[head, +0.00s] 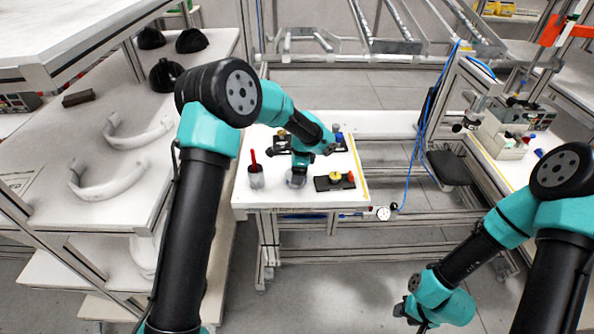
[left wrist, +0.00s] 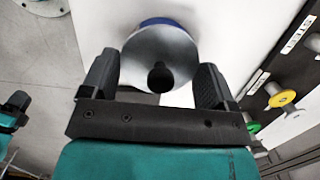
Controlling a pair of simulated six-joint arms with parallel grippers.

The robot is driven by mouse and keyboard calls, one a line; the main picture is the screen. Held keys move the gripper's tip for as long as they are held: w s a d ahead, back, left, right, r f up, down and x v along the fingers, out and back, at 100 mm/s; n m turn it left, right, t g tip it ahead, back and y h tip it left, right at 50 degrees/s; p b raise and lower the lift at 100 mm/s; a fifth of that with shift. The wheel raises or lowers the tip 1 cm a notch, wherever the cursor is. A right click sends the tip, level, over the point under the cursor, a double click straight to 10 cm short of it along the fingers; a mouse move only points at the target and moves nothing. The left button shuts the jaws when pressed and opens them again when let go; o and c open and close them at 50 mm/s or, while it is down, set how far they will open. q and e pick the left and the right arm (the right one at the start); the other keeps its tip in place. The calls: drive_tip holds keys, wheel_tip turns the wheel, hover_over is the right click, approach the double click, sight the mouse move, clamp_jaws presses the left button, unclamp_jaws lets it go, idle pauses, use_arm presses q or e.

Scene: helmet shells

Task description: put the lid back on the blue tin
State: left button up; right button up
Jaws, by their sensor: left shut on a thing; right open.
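In the left wrist view, the round grey lid (left wrist: 150,48) with a dark knob in its middle sits between the two fingers of my left gripper (left wrist: 158,70). The gripper is shut on the lid. The blue rim of the tin (left wrist: 160,22) shows past the lid's far edge. The lid covers most of the tin; I cannot tell whether they touch. In the head view, my left gripper (head: 299,167) is low over the white table's front part, and its wrist partly hides the lid and tin. My right gripper (head: 413,312) is open and empty, low at the bottom right, away from the table.
On the white table (head: 245,200), a grey cup with a red-handled thing (head: 257,177) stands left of my left gripper. White helmet shell parts (head: 107,182) lie on the left bench.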

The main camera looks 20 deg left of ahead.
use_arm(q)
drive_tip(key=o, duration=0.8)
drive_tip(key=shift+r, duration=0.15)
drive_tip(key=shift+r, duration=3.35)
clamp_jaws()
drive_tip(key=shift+f, duration=2)
